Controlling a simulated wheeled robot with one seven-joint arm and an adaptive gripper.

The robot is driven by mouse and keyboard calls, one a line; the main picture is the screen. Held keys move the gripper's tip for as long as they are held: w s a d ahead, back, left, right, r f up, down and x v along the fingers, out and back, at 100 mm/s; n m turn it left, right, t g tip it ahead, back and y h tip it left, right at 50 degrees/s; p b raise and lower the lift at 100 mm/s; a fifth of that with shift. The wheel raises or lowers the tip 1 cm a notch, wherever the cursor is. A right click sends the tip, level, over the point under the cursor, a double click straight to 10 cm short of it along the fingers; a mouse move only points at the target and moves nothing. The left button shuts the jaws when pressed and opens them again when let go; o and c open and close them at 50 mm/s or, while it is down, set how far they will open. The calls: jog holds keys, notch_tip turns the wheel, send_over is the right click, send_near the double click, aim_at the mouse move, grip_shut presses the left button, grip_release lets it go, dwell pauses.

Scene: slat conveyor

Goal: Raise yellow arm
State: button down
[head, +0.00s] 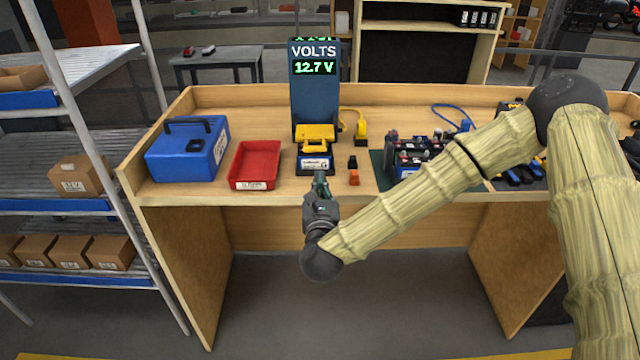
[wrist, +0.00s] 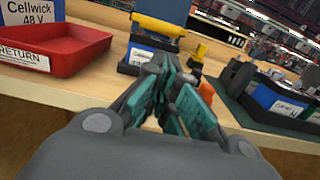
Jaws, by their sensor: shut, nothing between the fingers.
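The yellow arm (head: 316,132) is a wide bar on the battery tester (head: 316,92), which has a dark upright display reading 12.7 V. The arm lies low, above a dark blue block with a white label (head: 316,163). In the wrist view the yellow arm (wrist: 158,25) is just beyond and above my fingertips. My gripper (head: 320,178) has teal fingers, shut and empty, at the bench's front edge in front of the tester. In the wrist view my gripper (wrist: 166,66) overlaps part of the labelled block, so I cannot tell whether they touch.
A red tray (head: 256,165) and a blue case (head: 187,150) stand left of the tester. Small black and orange pieces (head: 354,178) and a yellow connector (head: 361,127) are close on its right. Battery parts (head: 412,155) lie farther right, partly behind my arm.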

jog(key=w, duration=0.1)
jog(key=w+p, duration=0.1)
jog(key=w, duration=0.3)
jog(key=shift+w+r+p, duration=0.15)
jog(key=shift+r+p, duration=0.15)
jog(key=shift+w+f, duration=0.1)
jog(key=shift+w, duration=0.85)
jog(key=shift+p, duration=0.3)
jog(key=shift+s+r+g+p, duration=0.15)
jog(key=shift+r+g+p, duration=0.15)
jog(key=shift+r, duration=0.2)
